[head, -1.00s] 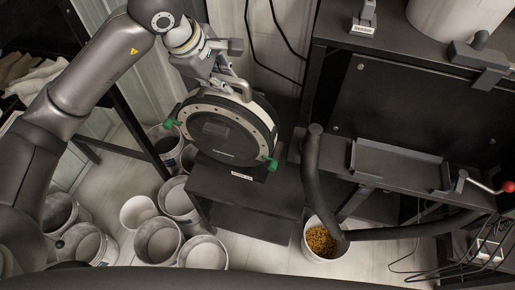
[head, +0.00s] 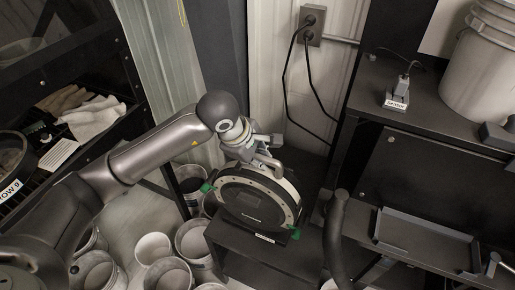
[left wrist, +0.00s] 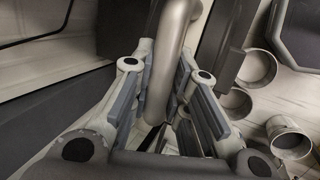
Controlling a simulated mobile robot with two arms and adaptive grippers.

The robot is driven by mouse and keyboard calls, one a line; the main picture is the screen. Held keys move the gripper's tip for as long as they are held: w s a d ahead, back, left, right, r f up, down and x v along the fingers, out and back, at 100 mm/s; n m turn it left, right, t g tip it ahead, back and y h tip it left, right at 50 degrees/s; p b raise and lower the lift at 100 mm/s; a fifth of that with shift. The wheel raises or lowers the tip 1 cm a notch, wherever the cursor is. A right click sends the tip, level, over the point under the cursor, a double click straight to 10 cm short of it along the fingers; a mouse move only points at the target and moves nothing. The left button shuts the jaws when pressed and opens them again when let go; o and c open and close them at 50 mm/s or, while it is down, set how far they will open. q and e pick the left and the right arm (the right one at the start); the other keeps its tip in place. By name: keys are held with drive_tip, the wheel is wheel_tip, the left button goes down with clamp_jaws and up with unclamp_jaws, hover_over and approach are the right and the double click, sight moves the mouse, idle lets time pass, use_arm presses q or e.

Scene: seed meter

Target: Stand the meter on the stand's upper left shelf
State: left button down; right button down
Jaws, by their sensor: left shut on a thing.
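The meter (head: 252,203) is a round black disc with a pale bolted rim and green clips on both sides. It stands upright over a low black bench (head: 262,252) with a white label on its front edge. My left gripper (head: 262,160) is at the top of the meter, shut on its handle. In the left wrist view the grey tubular handle (left wrist: 172,50) runs between the finger pads. The black stand at right has an upper shelf (head: 430,115) with a sensor (head: 397,97) on its left part. My right gripper is out of view.
White buckets (head: 152,248) crowd the floor left of the bench. A large white bucket (head: 487,70) occupies the upper shelf's right side. A thick dark hose (head: 336,235) rises just right of the meter. Cables hang from a wall outlet (head: 311,22). Left shelving holds cloths (head: 92,115).

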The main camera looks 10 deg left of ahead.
use_arm(q)
drive_tip(key=shift+w+f, duration=0.15)
drive_tip(key=shift+f, duration=0.9)
drive_tip(key=c, duration=1.7)
unclamp_jaws()
drive_tip(key=shift+s+f, duration=0.2)
drive_tip(key=shift+f, duration=0.1)
drive_tip(key=o, duration=0.3)
drive_tip(key=shift+s+r, duration=0.1)
